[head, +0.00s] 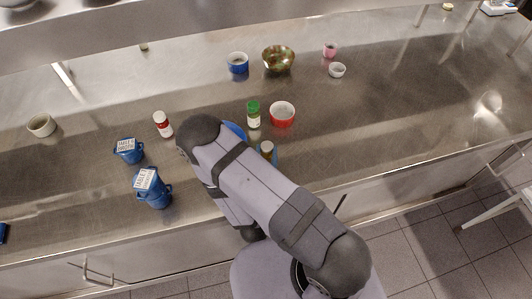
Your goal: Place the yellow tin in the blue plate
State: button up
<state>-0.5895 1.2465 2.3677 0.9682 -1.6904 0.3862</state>
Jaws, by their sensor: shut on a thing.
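A small part of the blue plate (236,129) shows past the upper edge of my arm; the rest of it is hidden. I cannot make out the yellow tin anywhere in the head view; my arm covers the middle of the counter. My gripper is also hidden, behind or below my arm links, so I cannot see its fingers or what is between them.
Beside my arm stand a green-capped jar (254,117), a red bowl (282,118) and a pale-lidded jar (266,147). A red-and-white bottle (163,125) and labelled blue containers (153,193) stand left. The steel counter (400,115) is clear on the right.

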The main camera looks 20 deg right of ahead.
aim_at(265, 153)
jog(key=shift+f, duration=0.1)
jog(key=shift+f, duration=0.15)
jog(key=o, duration=1)
jog(key=shift+o, duration=0.2)
jog(key=shift+r, duration=0.3)
jog(key=shift+s+a, duration=0.25)
jog(key=shift+s, duration=0.2)
jog(key=shift+v, duration=0.95)
notch_tip(265, 153, up, 5)
jog(key=p, duration=0.4)
jog(key=shift+s, duration=0.1)
jog(key=shift+r+p, duration=0.95)
jog(key=shift+r, duration=0.1)
